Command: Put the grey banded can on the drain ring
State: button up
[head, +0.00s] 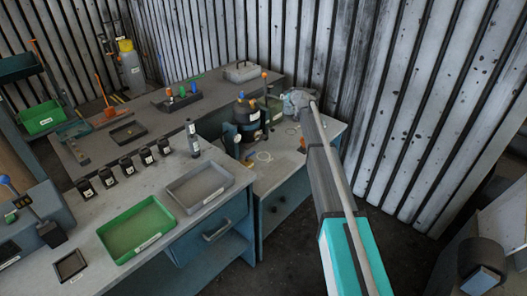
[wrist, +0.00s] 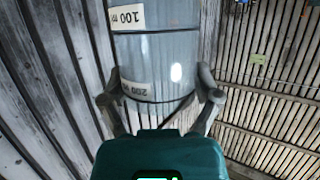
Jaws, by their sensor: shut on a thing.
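The grey banded can (wrist: 155,55) fills the upper middle of the wrist view, with dark bands and pale labels reading about 100 and 200. My gripper (wrist: 160,98) is shut on it, one finger on each side. In the head view my gripper (head: 300,100) is at the far end of my arm, over the back right of the bench near the corrugated wall; the can is small and hard to make out there.
A dark blower-like housing (head: 247,120) stands left of my gripper, with a green box (head: 273,108) behind it. A grey tray (head: 199,187) and green tray (head: 137,229) lie on the left bench. Bench room around the ring is mostly clear.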

notch_tip(320, 180, up, 7)
jog(key=p, duration=0.6)
jog(key=shift+r, duration=0.15)
